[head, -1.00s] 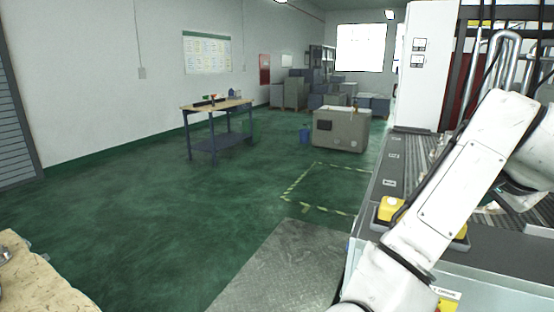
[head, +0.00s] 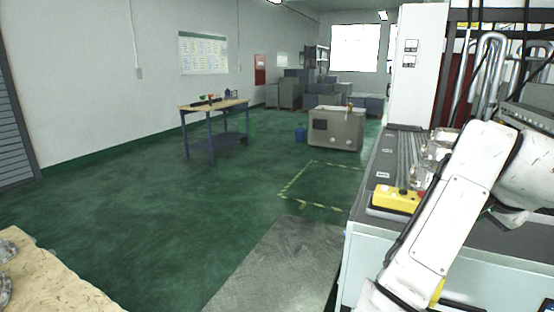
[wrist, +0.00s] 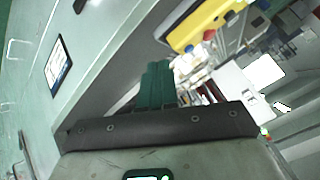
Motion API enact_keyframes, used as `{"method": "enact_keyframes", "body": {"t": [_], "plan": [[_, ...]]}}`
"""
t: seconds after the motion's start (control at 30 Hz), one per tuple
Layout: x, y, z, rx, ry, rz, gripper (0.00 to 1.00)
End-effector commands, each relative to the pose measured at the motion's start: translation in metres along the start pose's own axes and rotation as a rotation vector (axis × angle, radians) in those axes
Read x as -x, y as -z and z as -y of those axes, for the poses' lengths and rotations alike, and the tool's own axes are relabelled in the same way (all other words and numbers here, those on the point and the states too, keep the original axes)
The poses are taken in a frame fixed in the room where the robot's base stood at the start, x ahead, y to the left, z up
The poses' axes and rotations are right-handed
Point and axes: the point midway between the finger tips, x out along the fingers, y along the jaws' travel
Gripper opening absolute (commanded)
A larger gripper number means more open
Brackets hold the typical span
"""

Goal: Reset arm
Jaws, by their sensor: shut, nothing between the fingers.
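My gripper (wrist: 158,85) shows in the wrist view as two green fingers pressed together, shut and empty. It is in the air beside the grey side of the machine bench, and the wrist view is strongly tilted. In the head view my white arm crosses the right side in front of the bench (head: 362,240). Most of the gripper is hidden there behind the arm. A yellow control box (head: 396,198) sits on the bench's near left corner; it also shows in the wrist view (wrist: 203,20).
Silver castings (head: 437,147) lie on the bench's conveyor, partly behind my arm. A tan table (head: 55,283) with metal parts is at the lower left. The green floor between is clear.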

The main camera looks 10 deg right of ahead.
Motion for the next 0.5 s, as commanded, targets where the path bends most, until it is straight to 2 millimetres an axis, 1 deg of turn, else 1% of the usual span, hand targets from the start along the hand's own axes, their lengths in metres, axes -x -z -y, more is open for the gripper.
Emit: {"method": "enact_keyframes", "body": {"t": [0.17, 0.27, 0.37, 0.5], "plan": [[-0.014, -0.015, -0.017, 0.088, -0.03, -0.013, 0.0], [-0.023, -0.029, -0.03, 0.154, -0.049, -0.015, 0.0], [-0.036, -0.048, -0.048, 0.245, -0.074, -0.011, 0.0], [-0.054, -0.085, -0.078, 0.396, -0.101, 0.019, 0.0]]}}
